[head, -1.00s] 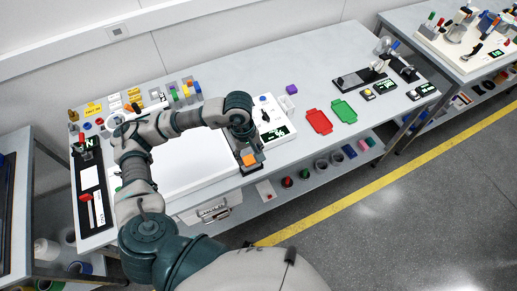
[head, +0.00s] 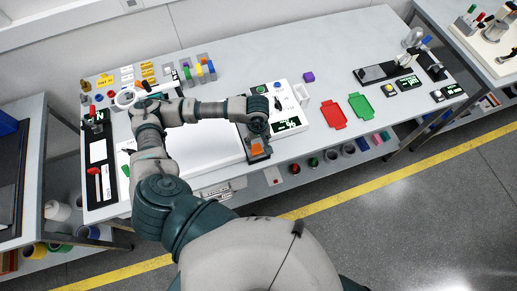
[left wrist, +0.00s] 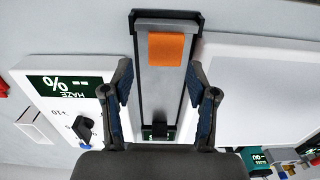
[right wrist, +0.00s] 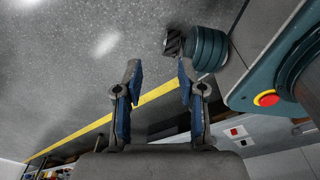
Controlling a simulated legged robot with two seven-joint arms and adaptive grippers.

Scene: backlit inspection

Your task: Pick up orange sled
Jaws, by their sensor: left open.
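The orange sled (left wrist: 166,49) is a small orange block on a grey rail in a dark frame (left wrist: 137,60), seen in the left wrist view. In the head view the orange sled (head: 256,148) shows at the front end of the rail, by the table's front edge. My left gripper (left wrist: 163,88) is open and empty. Its fingers point along the rail, one at each side, with the sled ahead of the fingertips and apart from them. My right gripper (right wrist: 158,75) has its fingers apart with nothing between them, over the floor.
A white light panel (head: 200,150) lies left of the rail, and a white haze meter (head: 287,122) right of it. Red (head: 333,114) and green (head: 360,106) trays lie farther right. A purple block (head: 308,77) stands behind them. Bare tabletop surrounds the trays.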

